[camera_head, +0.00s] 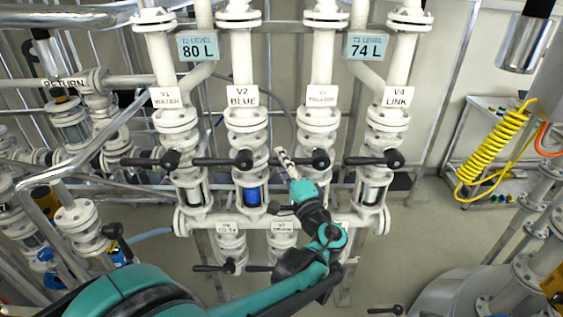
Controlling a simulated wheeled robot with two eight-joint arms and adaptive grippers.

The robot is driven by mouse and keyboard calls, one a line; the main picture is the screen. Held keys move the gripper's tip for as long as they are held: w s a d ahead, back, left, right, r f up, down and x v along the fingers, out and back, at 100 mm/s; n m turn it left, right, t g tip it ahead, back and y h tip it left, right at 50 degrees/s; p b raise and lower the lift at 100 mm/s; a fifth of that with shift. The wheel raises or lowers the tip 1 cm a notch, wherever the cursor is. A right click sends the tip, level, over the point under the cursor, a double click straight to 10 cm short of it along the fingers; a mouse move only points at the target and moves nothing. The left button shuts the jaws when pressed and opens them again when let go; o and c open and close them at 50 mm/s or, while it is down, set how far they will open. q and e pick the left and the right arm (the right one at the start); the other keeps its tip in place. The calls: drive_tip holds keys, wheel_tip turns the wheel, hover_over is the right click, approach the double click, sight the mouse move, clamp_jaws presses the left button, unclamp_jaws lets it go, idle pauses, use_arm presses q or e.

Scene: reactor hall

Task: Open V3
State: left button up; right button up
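The V3 valve column (317,118) carries the "V3 YELLOW" label (321,96). Its black lever (318,159) lies level and points left from the knob, like the levers on V1, V2 and V4. My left gripper (284,157) reaches up from below and stands at the V3 lever's left part, overlapping it in the picture. I cannot tell whether it touches the lever or whether its fingers are open or shut. My teal wrist hides part of the pipe below V3. My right gripper is not in view.
The V2 lever (222,161) ends at a knob close left of my gripper. The V4 lever (372,160) is to the right. Lower valve levers (212,268) sit beneath. Displays read 80 L (198,47) and 74 L (366,46). A yellow coiled hose (490,165) hangs at right.

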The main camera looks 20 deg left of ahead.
use_arm(q)
clamp_jaws()
drive_tip(key=shift+f, duration=0.1)
drive_tip(key=d+f+n+g+h, duration=0.2)
drive_tip(key=d+f+n+g, duration=0.1)
drive_tip(key=f+n, duration=0.4)
drive_tip(key=shift+w+d+f+n+h, duration=0.3)
drive_tip(key=shift+w+f+n, duration=0.15)
drive_tip(key=shift+n, duration=0.65)
drive_tip(key=o, duration=0.5)
unclamp_jaws()
